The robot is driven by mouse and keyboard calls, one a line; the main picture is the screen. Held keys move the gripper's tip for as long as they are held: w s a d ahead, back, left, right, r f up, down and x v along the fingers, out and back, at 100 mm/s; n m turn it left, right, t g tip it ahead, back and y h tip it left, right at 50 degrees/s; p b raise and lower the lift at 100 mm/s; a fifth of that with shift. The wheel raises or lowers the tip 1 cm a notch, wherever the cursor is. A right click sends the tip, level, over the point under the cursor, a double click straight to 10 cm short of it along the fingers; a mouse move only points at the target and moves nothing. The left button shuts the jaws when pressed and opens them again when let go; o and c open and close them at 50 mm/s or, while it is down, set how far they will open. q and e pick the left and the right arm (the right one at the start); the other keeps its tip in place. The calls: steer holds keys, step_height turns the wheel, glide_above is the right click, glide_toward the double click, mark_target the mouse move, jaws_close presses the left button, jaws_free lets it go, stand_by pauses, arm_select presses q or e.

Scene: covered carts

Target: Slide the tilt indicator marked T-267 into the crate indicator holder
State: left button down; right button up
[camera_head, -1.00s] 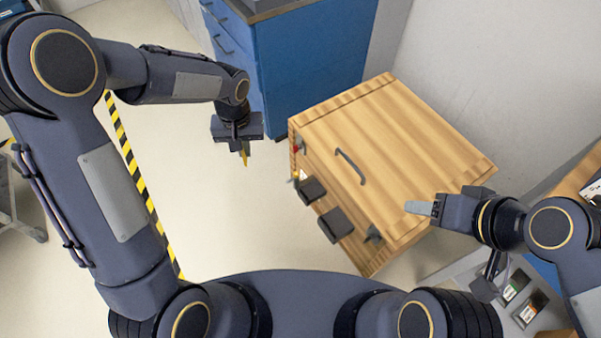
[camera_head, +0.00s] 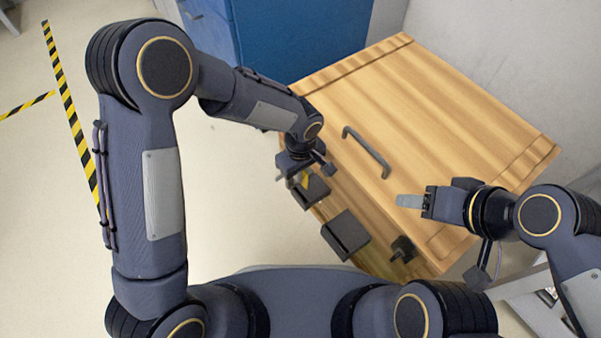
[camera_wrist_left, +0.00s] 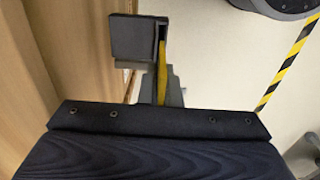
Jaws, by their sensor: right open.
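The wooden crate (camera_head: 450,130) stands in front of me with a dark handle on its lid. Dark block-like holders, a nearer one (camera_head: 345,233) and a farther one (camera_head: 312,192), sit on its near side. My left gripper (camera_head: 297,179) is beside the farther block. It is shut on a thin yellow piece (camera_wrist_left: 162,72), likely the tilt indicator; no marking is legible. In the left wrist view the yellow piece stands right beside a dark block (camera_wrist_left: 138,38), which partly covers it; I cannot tell whether it is inside.
A dark latch-like fitting (camera_head: 403,248) is on the crate's near side, right of the blocks. A blue cabinet (camera_head: 300,40) stands behind the crate. The wall is close on the right. The floor on the left is clear, with yellow-black tape (camera_head: 70,110).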

stand_by(0.3)
arm_select(q)
steer(key=shift+f+b, duration=0.15)
steer(key=shift+b, duration=0.15)
steer(key=b, duration=0.5)
glide_above(301, 190)
steer(key=s, duration=0.2)
steer(key=shift+w+f, duration=0.15)
steer(key=shift+f, duration=1.25)
steer(key=shift+w+f, duration=0.1)
steer(key=shift+f, duration=1.25)
steer(key=shift+f+b, duration=1.1)
steer(key=shift+f, duration=0.35)
steer(key=c, duration=1.6)
jaws_free()
steer(key=shift+o, duration=0.2)
